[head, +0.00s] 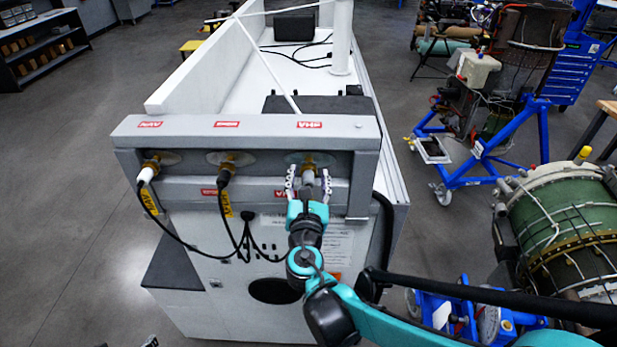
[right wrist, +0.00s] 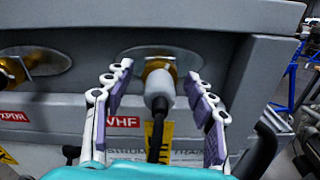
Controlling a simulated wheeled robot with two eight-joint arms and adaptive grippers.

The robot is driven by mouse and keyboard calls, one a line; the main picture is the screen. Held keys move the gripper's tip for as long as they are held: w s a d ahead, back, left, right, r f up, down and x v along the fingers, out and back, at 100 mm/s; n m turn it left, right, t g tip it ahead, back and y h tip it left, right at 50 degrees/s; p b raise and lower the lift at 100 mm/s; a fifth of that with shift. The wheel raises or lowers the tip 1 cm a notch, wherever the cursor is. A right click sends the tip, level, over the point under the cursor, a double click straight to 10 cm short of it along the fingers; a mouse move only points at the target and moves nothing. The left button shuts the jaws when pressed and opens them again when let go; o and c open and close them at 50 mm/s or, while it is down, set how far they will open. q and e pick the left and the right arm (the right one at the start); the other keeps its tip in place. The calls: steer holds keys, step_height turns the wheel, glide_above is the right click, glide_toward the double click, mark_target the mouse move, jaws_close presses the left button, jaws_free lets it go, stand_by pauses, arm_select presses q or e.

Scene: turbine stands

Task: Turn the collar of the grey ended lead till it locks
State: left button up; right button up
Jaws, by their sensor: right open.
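The grey ended lead (right wrist: 158,90) is on the brass connector (right wrist: 156,66) of the right-hand port, above the VHF label. Its grey end also shows in the head view (head: 308,177), and its black cable hangs down. My right gripper (head: 307,176) is open, with one finger on each side of the grey end. In the right wrist view the fingers (right wrist: 156,82) stand apart from the plug with gaps on both sides. Whether the collar is locked cannot be told.
A white ended lead (head: 147,173) and a black ended lead (head: 226,174) hang from the other ports on the grey panel (head: 240,128). A blue wheeled stand (head: 500,150) and a green turbine (head: 565,225) stand right. Open floor lies left.

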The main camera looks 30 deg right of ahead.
steer(key=shift+c, duration=0.4)
steer(key=c, duration=1.1)
steer(key=shift+m, duration=0.3)
steer(key=m, duration=0.6)
steer(key=shift+b, duration=0.4)
steer(key=m, duration=0.6)
steer(key=shift+m, duration=0.3)
steer(key=o, duration=1.2)
